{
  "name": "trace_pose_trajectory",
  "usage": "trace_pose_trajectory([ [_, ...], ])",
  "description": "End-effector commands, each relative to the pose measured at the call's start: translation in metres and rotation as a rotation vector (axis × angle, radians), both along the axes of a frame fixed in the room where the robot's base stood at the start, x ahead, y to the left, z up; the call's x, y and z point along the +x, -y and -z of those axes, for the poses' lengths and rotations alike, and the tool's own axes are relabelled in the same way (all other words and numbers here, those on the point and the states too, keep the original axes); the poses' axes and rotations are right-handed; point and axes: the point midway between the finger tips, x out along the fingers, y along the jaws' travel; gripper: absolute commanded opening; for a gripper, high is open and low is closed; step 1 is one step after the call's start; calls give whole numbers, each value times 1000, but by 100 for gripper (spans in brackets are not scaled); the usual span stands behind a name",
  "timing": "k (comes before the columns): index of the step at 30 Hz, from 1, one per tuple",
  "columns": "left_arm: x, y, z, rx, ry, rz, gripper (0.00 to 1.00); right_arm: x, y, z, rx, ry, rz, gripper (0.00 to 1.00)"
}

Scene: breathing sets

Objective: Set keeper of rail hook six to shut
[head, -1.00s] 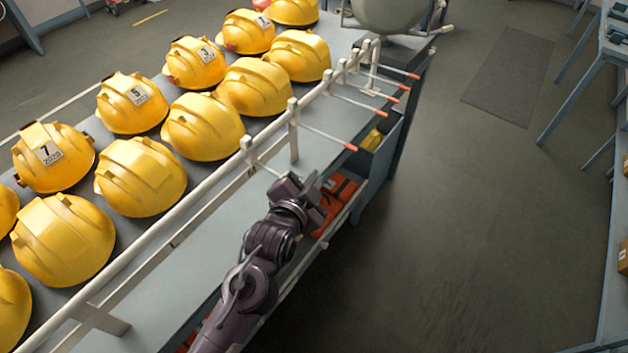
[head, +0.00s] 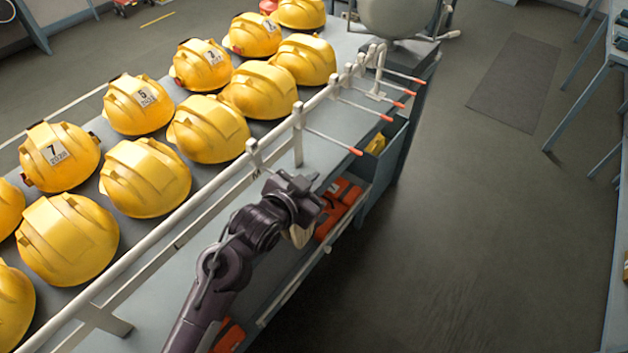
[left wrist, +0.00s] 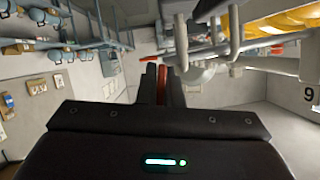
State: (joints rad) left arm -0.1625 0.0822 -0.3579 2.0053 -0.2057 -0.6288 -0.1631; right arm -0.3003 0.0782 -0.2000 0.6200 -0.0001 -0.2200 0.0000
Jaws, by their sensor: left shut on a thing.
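A pale rail (head: 190,205) runs along the bench edge. Several rods with orange tips (head: 355,152) point right from it. The nearest rail post (head: 253,146) stands just left of my left gripper (head: 297,183), and its rod runs down to the gripper. In the left wrist view, my left gripper (left wrist: 163,85) is shut on a narrow red-orange piece (left wrist: 161,86) between its fingers. The rod's tip and any keeper there are hidden by the gripper in the head view. I cannot read a number six on any hook. My right gripper is out of view.
Yellow helmets (head: 145,176) stand in rows on the bench behind the rail. Orange items (head: 338,205) lie on the lower shelf beneath the gripper. A grey round vessel (head: 392,15) stands at the far bench end. The floor to the right is open.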

Motion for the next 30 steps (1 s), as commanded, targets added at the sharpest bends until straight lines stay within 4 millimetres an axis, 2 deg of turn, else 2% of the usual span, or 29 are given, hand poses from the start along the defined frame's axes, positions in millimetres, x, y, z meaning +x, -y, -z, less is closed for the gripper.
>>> trace_pose_trajectory([
  [7, 0, 0, 0, 1, 0, 0, 0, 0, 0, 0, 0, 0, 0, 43],
  [9, 0, 0, 0, 1, 0, 0, 13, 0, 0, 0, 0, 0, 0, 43],
  [13, 0, 0, 0, 1, 0, 0, 28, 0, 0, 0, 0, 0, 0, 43],
  [23, -3, -2, 0, 1, 0, 0, 28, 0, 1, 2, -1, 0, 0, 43],
  [30, -28, -17, -9, 2, 1, 0, 28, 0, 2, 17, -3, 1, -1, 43],
])
